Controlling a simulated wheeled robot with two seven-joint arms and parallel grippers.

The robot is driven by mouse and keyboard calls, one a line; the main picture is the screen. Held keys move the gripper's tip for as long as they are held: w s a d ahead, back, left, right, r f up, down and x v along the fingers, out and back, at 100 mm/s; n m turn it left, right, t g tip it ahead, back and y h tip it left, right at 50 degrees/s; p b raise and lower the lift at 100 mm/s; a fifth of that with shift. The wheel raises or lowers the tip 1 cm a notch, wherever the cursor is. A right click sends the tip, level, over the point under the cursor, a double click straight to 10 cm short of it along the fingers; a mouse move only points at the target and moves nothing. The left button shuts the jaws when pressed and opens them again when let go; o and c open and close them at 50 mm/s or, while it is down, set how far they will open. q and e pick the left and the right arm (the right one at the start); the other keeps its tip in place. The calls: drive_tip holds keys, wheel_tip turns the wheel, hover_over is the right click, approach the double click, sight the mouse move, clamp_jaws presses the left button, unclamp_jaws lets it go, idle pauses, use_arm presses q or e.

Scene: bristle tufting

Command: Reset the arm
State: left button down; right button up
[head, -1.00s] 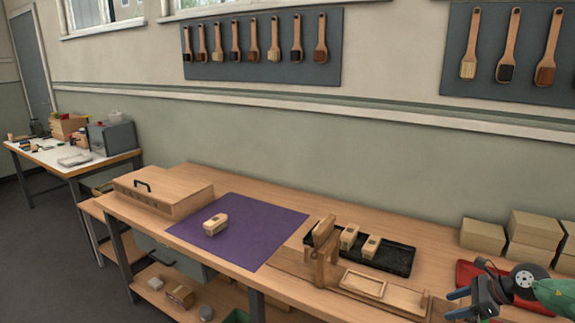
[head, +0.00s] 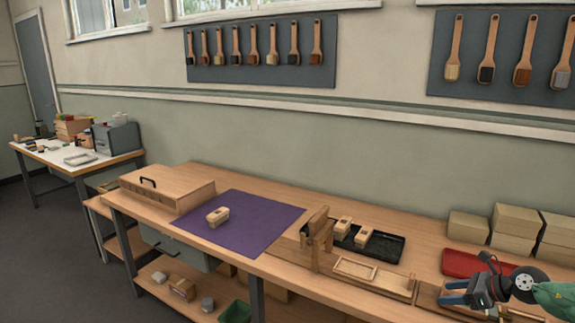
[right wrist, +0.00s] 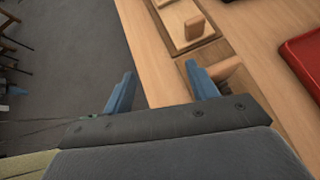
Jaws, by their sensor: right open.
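My right gripper (head: 454,293) is open and empty at the lower right, over the front edge of the workbench. In the right wrist view its two blue fingers (right wrist: 160,70) are spread apart, with bench edge and grey floor beyond them. A wooden fixture (head: 321,240) with an upright post stands on the bench, left of the gripper. A long wooden board with a shallow recess (head: 355,269) runs from it toward the gripper. My left gripper is not in view.
A pale block (head: 218,216) lies on the purple mat (head: 255,232). Two more blocks (head: 343,227) are in the black tray (head: 385,250). A red tray (head: 465,263) lies behind my right gripper, with several cardboard boxes (head: 514,218) behind it. A wooden case (head: 165,188) stands far left.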

drive_tip(key=w+d+r+m+t+h, duration=0.1)
drive_tip(key=w+r+m+t+h, duration=0.2)
drive_tip(key=r+m+t, duration=0.4)
drive_tip(key=w+d+r+m+t+h, duration=0.2)
drive_tip(key=w+r+m+t+h, duration=0.15)
drive_tip(key=r+m, duration=0.5)
drive_tip(key=s+a+f+m+g+h, duration=0.3)
drive_tip(key=s+f+m, duration=0.3)
drive_tip(key=f+m, duration=0.15)
drive_tip(key=s+a+f+m+g+h, duration=0.2)
drive_tip(key=s+f+m+g, duration=0.2)
drive_tip(key=s+f+m, duration=0.4)
drive_tip(key=s+a+f+m+g+h, duration=0.3)
drive_tip(key=s+f+m, duration=0.1)
drive_tip(key=f+m, duration=0.4)
drive_tip(key=s+a+f+m+g+y, duration=0.1)
drive_tip(key=s+a+f+g+y, duration=0.2)
drive_tip(key=s+a, duration=0.9)
drive_tip(key=s+a+f+m+g+y, duration=0.2)
drive_tip(key=s+a+f+y, duration=0.3)
drive_tip(key=s+a+f, duration=0.5)
drive_tip(key=s+a+g, duration=0.1)
drive_tip(key=s+a, duration=0.2)
drive_tip(key=a, duration=0.4)
drive_tip(key=shift+a+f, duration=0.15)
drive_tip(key=shift+f, duration=0.05)
